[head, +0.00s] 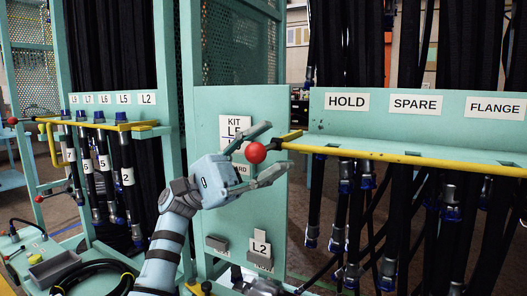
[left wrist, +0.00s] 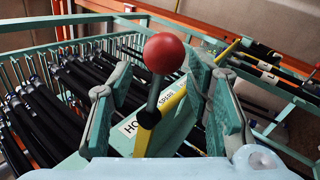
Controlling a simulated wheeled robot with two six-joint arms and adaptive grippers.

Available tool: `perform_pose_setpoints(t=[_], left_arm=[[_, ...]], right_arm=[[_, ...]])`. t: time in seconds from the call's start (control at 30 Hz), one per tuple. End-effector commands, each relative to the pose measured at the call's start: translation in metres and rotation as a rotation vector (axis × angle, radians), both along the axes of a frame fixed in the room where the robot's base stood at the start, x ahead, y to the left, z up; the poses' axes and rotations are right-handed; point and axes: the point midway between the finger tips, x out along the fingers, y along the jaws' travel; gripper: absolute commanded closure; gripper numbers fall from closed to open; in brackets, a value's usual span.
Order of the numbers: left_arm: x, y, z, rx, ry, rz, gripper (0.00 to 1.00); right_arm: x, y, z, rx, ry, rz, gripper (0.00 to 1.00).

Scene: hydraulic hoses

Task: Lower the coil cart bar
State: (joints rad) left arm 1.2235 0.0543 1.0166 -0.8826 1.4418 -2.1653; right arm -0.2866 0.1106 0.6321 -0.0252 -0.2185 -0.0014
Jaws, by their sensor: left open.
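The coil cart bar (head: 400,156) is a long yellow bar across the front of the right-hand cart, under its label panel. A red ball knob (head: 255,152) stands at its left end on a short lever. My left gripper (head: 272,150) is open, with one finger above the knob and one below it in the head view. In the left wrist view the red knob (left wrist: 164,53) shows between the spread fingers, with gaps at both sides. The lever and yellow bar (left wrist: 172,102) run behind it. Contact with the knob cannot be told. My right gripper is out of view.
Black hoses (head: 345,215) hang below the bar. The teal panel (head: 335,122) reads HOLD, SPARE and FLANGE. A KIT post (head: 210,130) stands close behind my left arm. Another cart with a yellow bar (head: 105,126) and hoses stands at left, beside a grey bin (head: 55,268).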

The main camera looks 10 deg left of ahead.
Motion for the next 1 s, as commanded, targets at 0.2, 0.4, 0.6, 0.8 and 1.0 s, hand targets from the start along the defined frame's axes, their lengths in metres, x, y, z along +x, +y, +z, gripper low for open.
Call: perform_pose_setpoints(t=[0.2,0.4,0.6,0.8,1.0], left_arm=[[0.005,0.014,-0.010,0.001,0.003,0.002,0.55],[0.020,0.060,-0.041,-0.001,0.005,0.004,0.55],[0.029,0.089,-0.062,0.000,0.002,0.003,0.55],[0.030,0.096,-0.067,0.000,-0.001,0.001,0.55],[0.030,0.095,-0.067,0.000,-0.001,0.001,0.55]], right_arm=[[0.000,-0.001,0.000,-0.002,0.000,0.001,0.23],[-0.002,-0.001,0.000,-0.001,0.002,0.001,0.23],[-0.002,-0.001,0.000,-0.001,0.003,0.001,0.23],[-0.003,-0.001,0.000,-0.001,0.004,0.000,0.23],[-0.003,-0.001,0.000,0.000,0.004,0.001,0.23]])
